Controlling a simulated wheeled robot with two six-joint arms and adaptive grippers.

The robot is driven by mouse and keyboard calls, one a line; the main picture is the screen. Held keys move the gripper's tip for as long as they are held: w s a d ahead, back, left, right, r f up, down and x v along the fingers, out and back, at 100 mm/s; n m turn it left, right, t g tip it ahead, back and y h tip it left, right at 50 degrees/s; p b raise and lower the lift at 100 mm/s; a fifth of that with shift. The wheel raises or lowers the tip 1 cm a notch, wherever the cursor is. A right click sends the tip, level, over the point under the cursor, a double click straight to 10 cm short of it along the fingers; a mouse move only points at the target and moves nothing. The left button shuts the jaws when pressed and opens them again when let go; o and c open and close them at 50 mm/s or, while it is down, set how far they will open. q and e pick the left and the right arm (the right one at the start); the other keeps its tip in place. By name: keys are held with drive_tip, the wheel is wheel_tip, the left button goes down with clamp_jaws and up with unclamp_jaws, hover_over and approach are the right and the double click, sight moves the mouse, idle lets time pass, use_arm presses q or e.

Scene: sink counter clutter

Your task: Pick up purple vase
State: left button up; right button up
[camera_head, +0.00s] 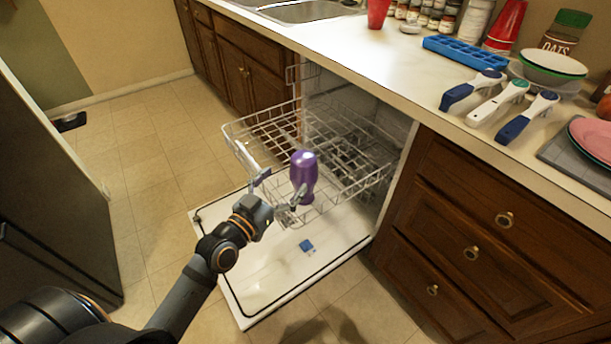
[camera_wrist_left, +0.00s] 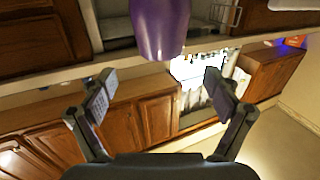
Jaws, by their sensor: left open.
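The purple vase (camera_head: 303,172) is at the front of the pulled-out upper dishwasher rack in the head view. It also shows large at the top of the left wrist view (camera_wrist_left: 160,25), ahead of the fingers and roughly centred between them. My left gripper (camera_head: 281,193) is open, with its fingers just left of and below the vase. In the wrist view the left gripper (camera_wrist_left: 158,88) has its two pads spread wide with nothing between them. I cannot tell whether a finger touches the vase. My right gripper is not in view.
The wire rack (camera_head: 240,127) surrounds the vase area above the open dishwasher door (camera_head: 255,285). A small blue piece (camera_head: 306,245) lies on the door. The counter (camera_head: 350,45) holds a blue ice tray (camera_head: 465,52), brushes, cups and plates. Drawers (camera_head: 480,230) stand at right.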

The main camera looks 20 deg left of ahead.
sight(304, 159)
use_arm(q)
drive_tip(key=x, duration=0.4)
drive_tip(key=shift+w+d+b, duration=0.1)
drive_tip(key=shift+b, duration=0.25)
drive_tip(key=x, duration=0.5)
drive_tip(key=shift+w+f, duration=0.1)
clamp_jaws()
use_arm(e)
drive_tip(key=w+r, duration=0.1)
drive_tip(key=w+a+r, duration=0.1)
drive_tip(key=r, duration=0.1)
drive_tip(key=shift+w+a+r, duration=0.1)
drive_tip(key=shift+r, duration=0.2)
